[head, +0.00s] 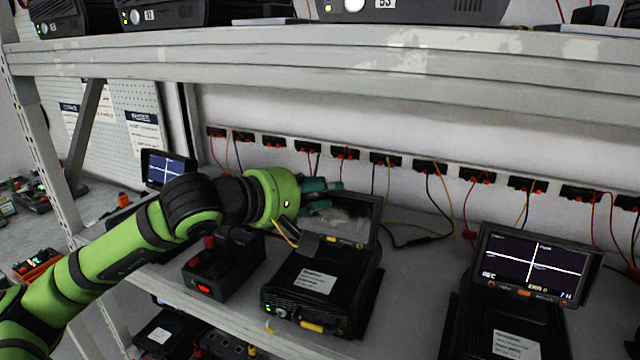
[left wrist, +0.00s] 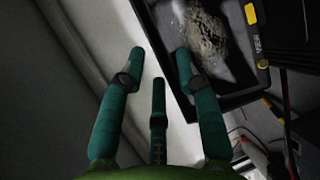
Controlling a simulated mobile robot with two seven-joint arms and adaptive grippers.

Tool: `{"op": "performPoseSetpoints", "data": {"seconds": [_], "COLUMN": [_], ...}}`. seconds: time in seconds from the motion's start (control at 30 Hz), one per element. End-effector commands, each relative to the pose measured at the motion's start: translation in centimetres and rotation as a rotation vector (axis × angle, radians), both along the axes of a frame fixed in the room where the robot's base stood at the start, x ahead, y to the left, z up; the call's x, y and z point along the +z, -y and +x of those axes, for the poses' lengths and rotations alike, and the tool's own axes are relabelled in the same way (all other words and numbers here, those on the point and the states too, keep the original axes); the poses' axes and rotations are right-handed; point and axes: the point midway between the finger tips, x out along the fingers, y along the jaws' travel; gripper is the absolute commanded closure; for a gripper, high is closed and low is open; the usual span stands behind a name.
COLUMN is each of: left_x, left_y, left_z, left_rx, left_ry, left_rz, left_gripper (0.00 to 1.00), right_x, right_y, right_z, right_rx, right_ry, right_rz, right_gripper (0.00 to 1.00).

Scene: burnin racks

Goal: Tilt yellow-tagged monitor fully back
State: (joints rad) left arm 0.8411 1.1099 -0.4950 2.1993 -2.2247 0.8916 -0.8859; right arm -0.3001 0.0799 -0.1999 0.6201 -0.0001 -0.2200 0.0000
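The yellow-tagged monitor (head: 367,226) is the raised screen of a black unit (head: 318,281) at the middle of the shelf. Its screen shows a pale, smeared patch, with a yellow tag on the lower bezel (head: 333,239). It also shows in the left wrist view (left wrist: 232,75), with a yellow tag at upper right. My left gripper (head: 336,195) is at the screen's upper left, fingers apart and nothing held. In the left wrist view (left wrist: 160,60), one finger overlaps the frame edge and the others lie outside it. I cannot tell whether they touch it. My right gripper is out of view.
Another unit with a lit monitor (head: 535,258) stands to the right; a smaller lit monitor (head: 167,170) is behind my left arm. A black box with a red knob (head: 209,242) sits left. Cables hang from a rear socket rail (head: 400,160). An upper shelf beam (head: 400,50) crosses above.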

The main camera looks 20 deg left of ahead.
Motion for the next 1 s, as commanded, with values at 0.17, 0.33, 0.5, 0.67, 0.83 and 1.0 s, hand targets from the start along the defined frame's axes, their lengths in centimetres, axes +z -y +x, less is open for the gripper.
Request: {"op": "performPoseSetpoints", "data": {"seconds": [0.17,0.33,0.5,0.67,0.83,1.0], "left_x": [-0.1,-0.1,0.1,0.8,0.1,0.7], "left_y": [0.0,0.0,0.0,0.0,0.0,-0.2], "left_z": [0.0,0.0,0.1,1.3,3.3,4.3], "left_rx": [0.000,-0.001,0.000,0.001,0.001,0.003], "left_ry": [0.000,0.000,-0.006,-0.101,-0.110,-0.198], "left_rz": [0.000,-0.001,-0.002,-0.009,-0.009,-0.007], "left_gripper": [0.67,1.00,1.00,1.00,1.00,1.00], "right_x": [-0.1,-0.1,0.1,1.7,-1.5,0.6], "right_y": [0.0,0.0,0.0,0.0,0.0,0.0], "right_z": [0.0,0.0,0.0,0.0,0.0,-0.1], "right_rx": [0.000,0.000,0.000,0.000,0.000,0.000], "right_ry": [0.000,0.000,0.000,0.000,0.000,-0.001], "right_rz": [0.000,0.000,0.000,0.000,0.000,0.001], "right_gripper": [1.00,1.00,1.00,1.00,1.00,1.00]}}
